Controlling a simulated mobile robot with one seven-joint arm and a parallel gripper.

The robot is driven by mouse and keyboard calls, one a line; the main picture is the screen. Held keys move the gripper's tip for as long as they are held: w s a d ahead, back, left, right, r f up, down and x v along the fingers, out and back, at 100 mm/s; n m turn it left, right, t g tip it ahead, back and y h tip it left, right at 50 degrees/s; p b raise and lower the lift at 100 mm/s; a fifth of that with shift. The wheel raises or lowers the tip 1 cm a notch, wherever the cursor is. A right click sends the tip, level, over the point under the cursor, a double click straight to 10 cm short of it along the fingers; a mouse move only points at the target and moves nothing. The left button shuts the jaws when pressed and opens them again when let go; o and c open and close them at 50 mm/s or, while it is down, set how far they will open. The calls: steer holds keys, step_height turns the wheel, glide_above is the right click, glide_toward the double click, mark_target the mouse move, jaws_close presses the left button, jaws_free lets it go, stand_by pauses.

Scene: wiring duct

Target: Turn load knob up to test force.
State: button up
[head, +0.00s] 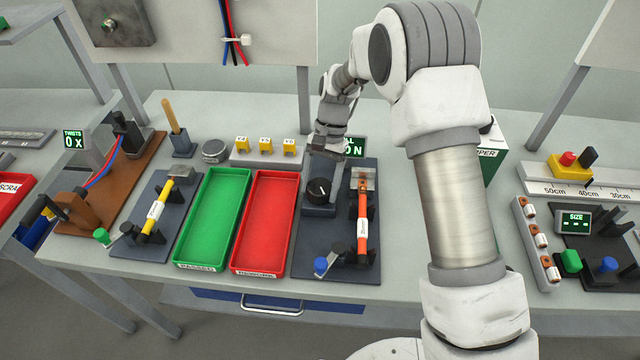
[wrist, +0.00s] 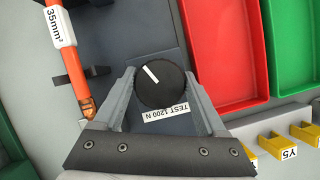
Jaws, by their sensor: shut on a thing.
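The load knob (wrist: 161,86) is round and black with a white pointer line. In the wrist view the line points to the upper left, away from the "TEST 1200 N" label (wrist: 167,112) below the knob. My gripper (wrist: 162,88) is shut on the knob, one finger on each side of it. In the head view the knob (head: 319,191) sits on a dark block of the test rig (head: 306,248), with my gripper (head: 325,152) just behind it. A green-lit display (head: 355,147) behind is partly hidden by my arm; only its end letters show.
An orange cable (head: 362,213) marked 35mm² lies in the rig right of the knob. A red tray (head: 264,222) and a green tray (head: 213,216) stand to the left. Yellow pieces (head: 265,147) sit on a rack behind the trays. A blue knob (head: 321,265) is at the rig's front.

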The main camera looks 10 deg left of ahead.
steer(key=m+y, duration=0.1)
steer(key=m, duration=0.2)
steer(key=m+t+y, duration=0.1)
steer(key=m, duration=0.1)
steer(key=shift+m, duration=0.4)
stand_by(0.4)
steer(key=o, duration=1.3)
steer(key=v, duration=0.8)
steer(key=p+v, duration=0.1)
steer(key=v, duration=0.8)
steer(key=shift+s+d+r, duration=0.15)
steer(key=shift+r, duration=0.15)
